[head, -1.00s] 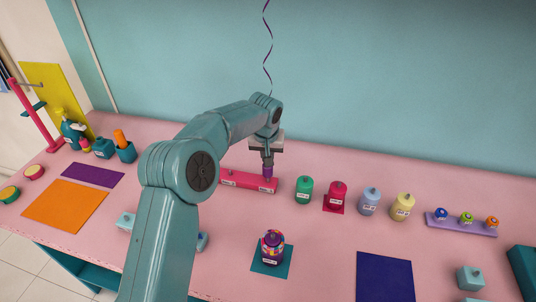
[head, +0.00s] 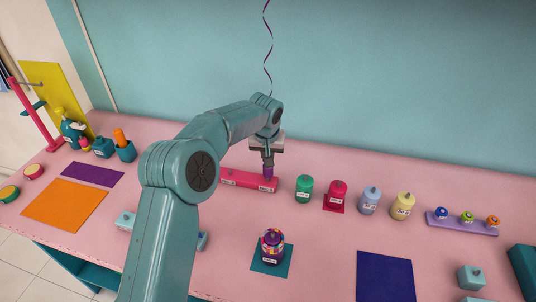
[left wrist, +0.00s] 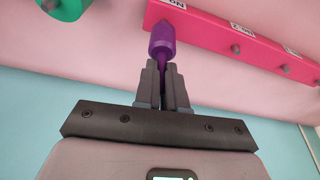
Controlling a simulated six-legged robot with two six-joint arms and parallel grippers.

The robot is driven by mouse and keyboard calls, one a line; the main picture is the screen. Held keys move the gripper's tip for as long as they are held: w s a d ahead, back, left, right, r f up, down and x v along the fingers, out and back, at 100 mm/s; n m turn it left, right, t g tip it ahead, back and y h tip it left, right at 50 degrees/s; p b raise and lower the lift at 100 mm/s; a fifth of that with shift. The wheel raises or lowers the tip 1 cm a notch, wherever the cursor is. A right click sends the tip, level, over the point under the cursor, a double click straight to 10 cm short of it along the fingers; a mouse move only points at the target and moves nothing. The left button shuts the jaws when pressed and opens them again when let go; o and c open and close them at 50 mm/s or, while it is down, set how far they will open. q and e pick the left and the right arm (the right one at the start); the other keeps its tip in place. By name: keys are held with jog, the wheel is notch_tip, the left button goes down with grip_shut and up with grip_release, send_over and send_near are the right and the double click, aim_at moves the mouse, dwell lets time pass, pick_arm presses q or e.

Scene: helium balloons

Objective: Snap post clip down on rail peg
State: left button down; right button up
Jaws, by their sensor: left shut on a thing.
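My left gripper (head: 268,158) is shut on the purple post clip (head: 268,171) and points down at the right end of the pink rail (head: 240,181). In the left wrist view, the fingertips (left wrist: 163,85) pinch the narrow part of the purple clip (left wrist: 162,42). The clip's wide end is at the labelled end of the rail (left wrist: 225,32), overlapping its edge in the picture. Grey pegs (left wrist: 285,68) stick out of the rail farther along. My right gripper is not in view.
A patterned weight (head: 273,246) is in front on a teal mat (head: 258,265). A dark ribbon (head: 268,50) hangs above my gripper.

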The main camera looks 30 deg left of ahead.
pick_arm(q)
jog(key=shift+f+b, duration=0.75)
jog(key=shift+f, duration=0.4)
jog(key=c, duration=1.1)
grip_release()
jog(key=shift+p+v, duration=1.45)
jog(key=shift+v, duration=2.6)
jog(key=shift+s, duration=0.1)
